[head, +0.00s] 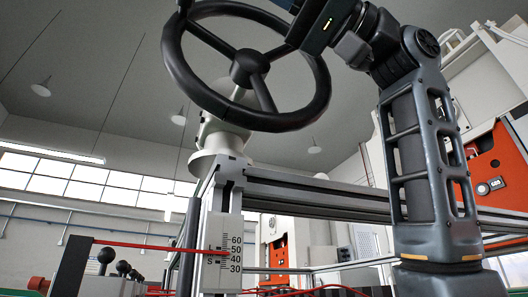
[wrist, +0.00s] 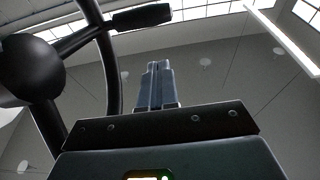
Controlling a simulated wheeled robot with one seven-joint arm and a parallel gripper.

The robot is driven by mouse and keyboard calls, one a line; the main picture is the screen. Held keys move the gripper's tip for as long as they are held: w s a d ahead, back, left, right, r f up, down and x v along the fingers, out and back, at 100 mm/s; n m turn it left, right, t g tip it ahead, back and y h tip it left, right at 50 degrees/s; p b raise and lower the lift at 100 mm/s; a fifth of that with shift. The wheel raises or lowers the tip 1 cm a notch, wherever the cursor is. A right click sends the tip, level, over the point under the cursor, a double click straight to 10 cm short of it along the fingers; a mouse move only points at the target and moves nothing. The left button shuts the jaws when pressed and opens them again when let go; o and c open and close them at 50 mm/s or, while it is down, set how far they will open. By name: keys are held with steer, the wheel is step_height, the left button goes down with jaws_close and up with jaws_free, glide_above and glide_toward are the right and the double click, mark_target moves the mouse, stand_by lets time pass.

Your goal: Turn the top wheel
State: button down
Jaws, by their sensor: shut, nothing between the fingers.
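The top wheel (head: 250,68) is a large black handwheel with a round hub, spokes and a thick rim. It is at the upper middle of the head view, with its top cut off. The wrist view shows part of the wheel (wrist: 30,75) on the left, with the hub, spokes, a curved rim and a dark handle (wrist: 142,18) at the top. My gripper (wrist: 159,68) has its fingers together and empty, pointing up beside the rim. In the head view my wrist overlaps the wheel's upper right; the fingertips do not show clearly. I cannot tell whether they touch the wheel.
A pale post (head: 218,140) carries the wheel above a metal frame (head: 310,195). A white scale plate (head: 222,243) and a red pointer (head: 150,246) are below. Orange-red machinery (head: 497,165) stands behind my arm. Open air lies right of the fingers in the wrist view.

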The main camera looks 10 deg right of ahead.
steer(key=w+d+b, duration=0.2)
steer(key=w+d, duration=0.1)
steer(key=d, duration=0.6)
steer(key=shift+f, duration=0.25)
steer(key=shift+s, duration=0.1)
